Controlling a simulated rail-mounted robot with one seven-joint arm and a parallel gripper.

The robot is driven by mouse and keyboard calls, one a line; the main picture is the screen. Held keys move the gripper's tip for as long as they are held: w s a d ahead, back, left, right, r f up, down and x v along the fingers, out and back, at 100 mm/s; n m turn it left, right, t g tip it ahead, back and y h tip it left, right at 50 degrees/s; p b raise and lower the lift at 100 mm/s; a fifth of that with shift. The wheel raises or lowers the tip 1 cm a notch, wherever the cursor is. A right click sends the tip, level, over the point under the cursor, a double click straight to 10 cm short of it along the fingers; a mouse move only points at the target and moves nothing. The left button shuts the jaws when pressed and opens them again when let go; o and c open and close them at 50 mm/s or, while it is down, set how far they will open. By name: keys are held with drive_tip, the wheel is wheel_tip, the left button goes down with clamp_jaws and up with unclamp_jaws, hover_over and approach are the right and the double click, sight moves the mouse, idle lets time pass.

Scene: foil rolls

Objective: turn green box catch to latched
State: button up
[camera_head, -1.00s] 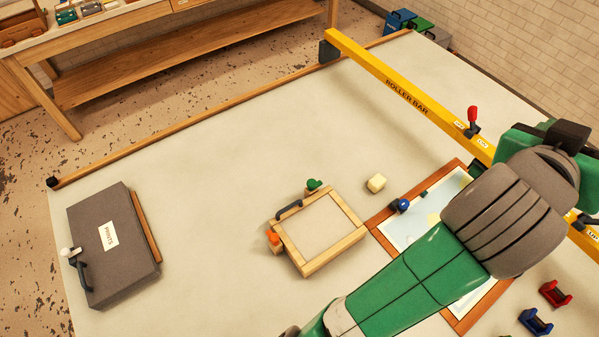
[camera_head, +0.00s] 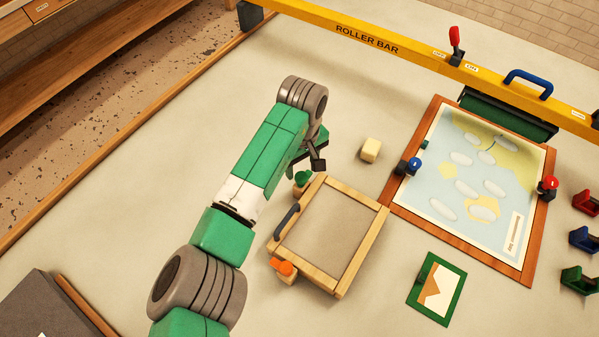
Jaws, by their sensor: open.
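The wooden box (camera_head: 322,238) with a grey panel lies on the pale table in the middle of the view. The green box catch (camera_head: 302,179) is a small green knob at its upper left corner; its exact setting is too small to tell. An orange catch (camera_head: 283,268) sits at the lower left corner, with a dark handle (camera_head: 286,221) between the two. My gripper (camera_head: 317,163) is open, just above and right of the green catch in the picture. It looks apart from the catch, and my wrist partly hides the fingers.
A cream block (camera_head: 371,150) lies right of my gripper. A framed map (camera_head: 470,180) and a small green-framed picture (camera_head: 436,288) lie further right. The yellow roller bar (camera_head: 400,52) crosses the back. A grey case (camera_head: 38,305) is at lower left.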

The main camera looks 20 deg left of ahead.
sight(302, 176)
wheel_tip(302, 176, down, 5)
drive_tip(key=shift+r+b, duration=0.2)
drive_tip(key=shift+b, duration=0.25)
drive_tip(key=shift+c, duration=0.2)
drive_tip(key=c, duration=0.9)
drive_tip(key=shift+r, duration=0.1)
